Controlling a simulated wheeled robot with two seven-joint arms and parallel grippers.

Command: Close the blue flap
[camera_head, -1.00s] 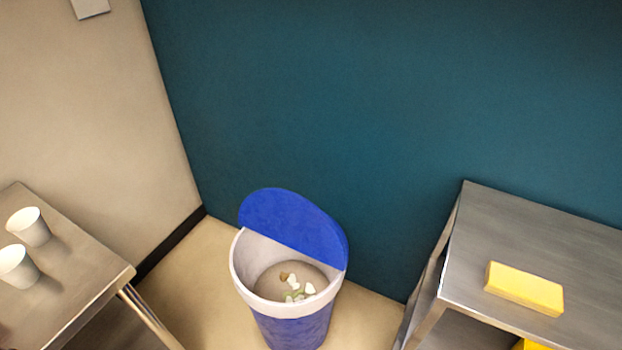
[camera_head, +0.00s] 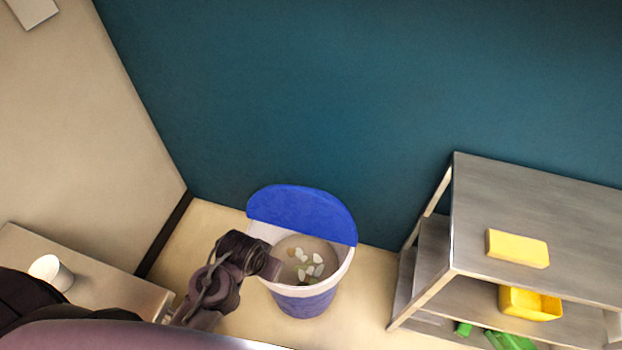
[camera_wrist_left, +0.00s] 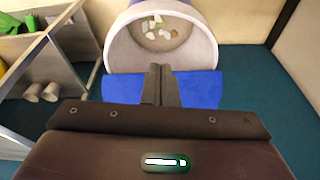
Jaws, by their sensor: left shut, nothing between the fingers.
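The blue flap (camera_head: 300,212) stands raised at the back of a round bin (camera_head: 302,298) with a white rim and blue lower body. Pale scraps (camera_head: 312,268) lie inside the open bin. My left arm comes in from the lower left, and its gripper (camera_head: 275,268) is at the bin's left front rim. In the left wrist view the gripper (camera_wrist_left: 161,70) is shut and empty. Its fingers overlap the blue flap (camera_wrist_left: 202,90) and point toward the bin's opening; I cannot tell whether they touch anything. My right gripper is not in view.
A metal shelf unit (camera_head: 540,220) stands on the right with a yellow block (camera_head: 517,248) on top and a yellow bin (camera_head: 530,303) below. A metal table (camera_head: 90,277) with a white cup (camera_head: 50,272) is at left. A teal wall (camera_head: 330,100) stands behind the bin.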

